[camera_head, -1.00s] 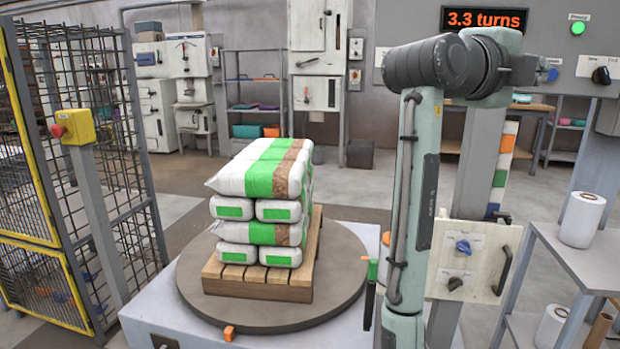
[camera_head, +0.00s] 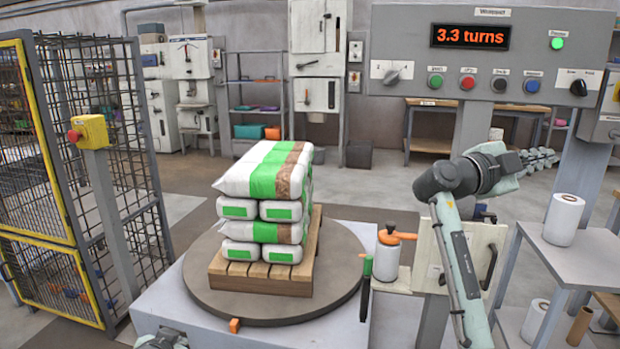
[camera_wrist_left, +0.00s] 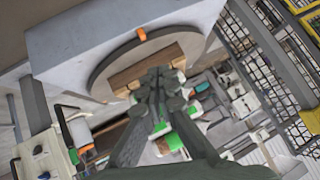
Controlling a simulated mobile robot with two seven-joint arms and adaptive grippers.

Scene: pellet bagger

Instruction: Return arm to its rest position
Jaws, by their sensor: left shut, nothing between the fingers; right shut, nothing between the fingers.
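My right arm stands at the right of the head view, bent at the elbow. Its gripper (camera_head: 540,160) points right, away from the turntable, with its fingers together and empty. My left gripper (camera_wrist_left: 160,80) shows in the left wrist view, shut with nothing in it. At the bottom edge of the head view only a small part at the left arm's end shows. The pallet (camera_head: 262,284) stands on the round turntable (camera_head: 205,290) with stacked white and green bags (camera_head: 255,180). Both grippers are clear of the bags in the head view.
The control panel (camera_head: 490,55) reads 3.3 turns, with a lit green lamp (camera_head: 557,43). A shelf with white rolls (camera_head: 563,219) is at right. A mesh fence (camera_head: 100,150) stands at left.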

